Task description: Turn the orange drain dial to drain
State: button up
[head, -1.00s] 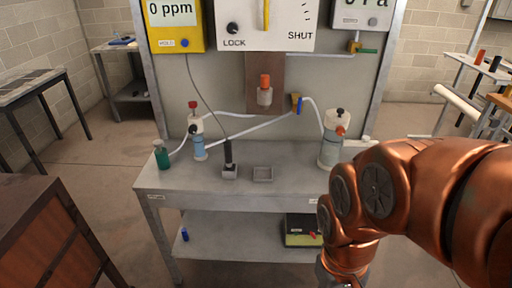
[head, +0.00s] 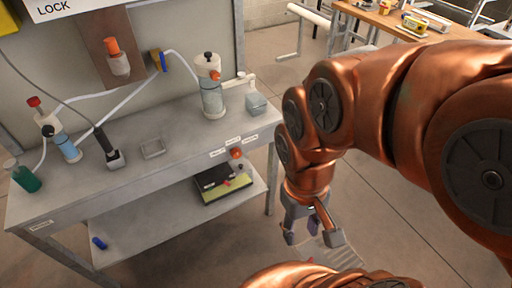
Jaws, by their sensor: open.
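An orange dial (head: 236,154) sits at the front of the grey bench (head: 185,160), below its right part. Small white labels (head: 233,142) are fixed around it, too small to read, so I cannot tell its setting. My gripper (head: 313,240) hangs to the right of and nearer than the dial, pointing down over the floor. Its fingers are spread and empty, apart from the dial. Another orange knob (head: 215,75) is on the clear canister (head: 212,97) on the bench top.
A black and yellow box (head: 222,187) lies on the lower shelf. A wooden table (head: 410,22) is behind my arm. Floor right of the bench is open.

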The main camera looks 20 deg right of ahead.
aim_at(236, 153)
jog(key=z, duration=0.5)
jog(key=k, duration=1.25)
jog(key=u, duration=0.05)
jog(key=i, duration=0.45)
jog(key=u, duration=1.05)
jog(key=i, duration=0.5)
jog(key=u, duration=0.35)
